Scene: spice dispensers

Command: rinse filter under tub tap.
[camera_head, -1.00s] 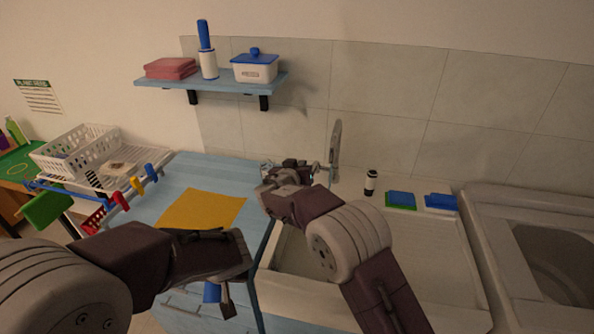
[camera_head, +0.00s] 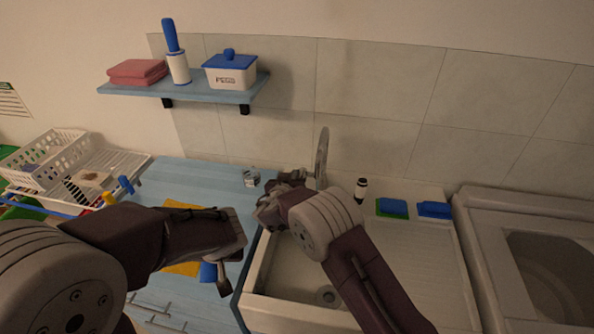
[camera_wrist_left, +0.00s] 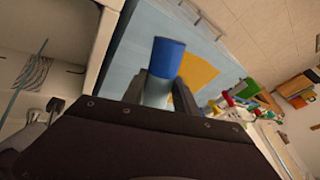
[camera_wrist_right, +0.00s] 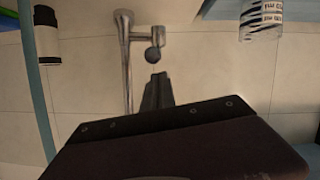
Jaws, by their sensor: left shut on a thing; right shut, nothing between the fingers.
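The metal tap (camera_head: 321,158) rises at the back of the white tub (camera_head: 275,318). My left gripper (camera_wrist_left: 160,92) is shut on a cylinder with a blue end and a whitish body (camera_wrist_left: 165,58), likely the filter. In the head view its blue end (camera_head: 208,271) shows below my left gripper, over the counter's front. My right gripper (camera_head: 268,207) is shut and empty, left of the tap. In the right wrist view its closed fingers (camera_wrist_right: 157,93) point at the tap's round knob (camera_wrist_right: 153,55); I cannot tell whether they touch.
A small clear jar (camera_head: 251,177) stands on the blue counter (camera_head: 190,178) near the right gripper. A black-and-white bottle (camera_head: 361,189) and two sponges (camera_head: 391,208) stand on the tub's back ledge. A washing machine (camera_head: 520,215) stands at right. The tub's drain area is clear.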

